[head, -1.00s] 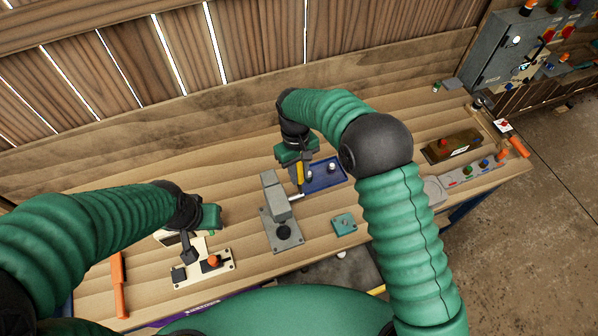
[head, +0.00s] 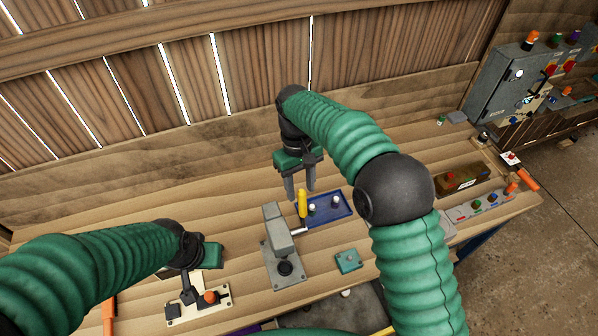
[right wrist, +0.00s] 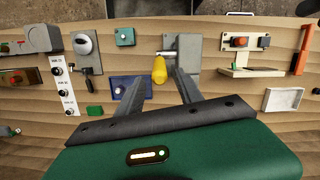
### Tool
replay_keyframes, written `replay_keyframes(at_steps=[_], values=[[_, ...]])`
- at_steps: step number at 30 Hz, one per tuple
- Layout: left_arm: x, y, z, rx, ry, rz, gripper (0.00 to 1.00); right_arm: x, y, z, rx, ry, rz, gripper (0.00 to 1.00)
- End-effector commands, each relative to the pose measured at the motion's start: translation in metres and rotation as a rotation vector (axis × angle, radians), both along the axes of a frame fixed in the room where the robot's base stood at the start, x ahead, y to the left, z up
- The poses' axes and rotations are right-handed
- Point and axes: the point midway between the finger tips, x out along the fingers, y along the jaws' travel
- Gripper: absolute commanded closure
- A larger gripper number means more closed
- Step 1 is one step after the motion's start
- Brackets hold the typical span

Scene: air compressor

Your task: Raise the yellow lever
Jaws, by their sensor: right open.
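The yellow lever (head: 302,203) points up in the head view, on a rod at the right side of a grey block fixture (head: 277,237). It also shows in the right wrist view (right wrist: 159,70), pointing toward the camera. My right gripper (head: 300,192) is open and empty, with its fingers just above and behind the lever. In the right wrist view the lever lies beyond the fingertips, in line with the gap between them. My left gripper (head: 187,294) is low over a cream plate with an orange knob (head: 210,297); its jaw state is unclear.
A blue tray (head: 340,209) with knobs lies right of the lever. A teal square block (head: 348,261) is nearer. A brown box (head: 461,183) and a grey button panel (head: 480,206) stand at the right. A plank wall closes the back.

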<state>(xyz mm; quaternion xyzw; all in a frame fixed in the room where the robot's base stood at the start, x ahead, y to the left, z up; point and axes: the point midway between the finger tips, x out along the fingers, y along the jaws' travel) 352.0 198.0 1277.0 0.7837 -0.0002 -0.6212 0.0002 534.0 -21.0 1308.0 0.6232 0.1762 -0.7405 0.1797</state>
Motion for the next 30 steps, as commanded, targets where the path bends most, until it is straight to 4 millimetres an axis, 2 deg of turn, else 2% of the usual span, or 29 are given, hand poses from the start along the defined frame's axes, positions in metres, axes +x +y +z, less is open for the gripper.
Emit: replay_keyframes(at_steps=[1, 3, 6, 10, 15, 30], values=[[0.0, 0.0, -0.012, 0.0, 0.0, 0.0, 0.62, 0.004, 0.001, 0.009, 0.003, -0.005, 0.0, 0.57], [0.0, 0.0, -0.017, 0.0, 0.0, 0.0, 0.62, 0.008, 0.002, 0.031, 0.002, -0.004, 0.0, 0.57], [0.0, 0.0, -0.019, 0.0, 0.0, 0.0, 0.62, 0.012, 0.004, 0.058, 0.001, -0.003, 0.0, 0.57], [0.0, 0.0, -0.016, 0.0, 0.0, 0.0, 0.62, 0.016, 0.005, 0.079, 0.0, 0.001, 0.0, 0.57], [0.0, 0.0, -0.016, 0.0, 0.0, 0.0, 0.62, 0.016, 0.005, 0.088, -0.001, 0.004, 0.0, 0.57], [0.0, 0.0, -0.016, 0.0, 0.0, 0.0, 0.62, 0.016, 0.005, 0.088, -0.001, 0.004, 0.0, 0.57]])
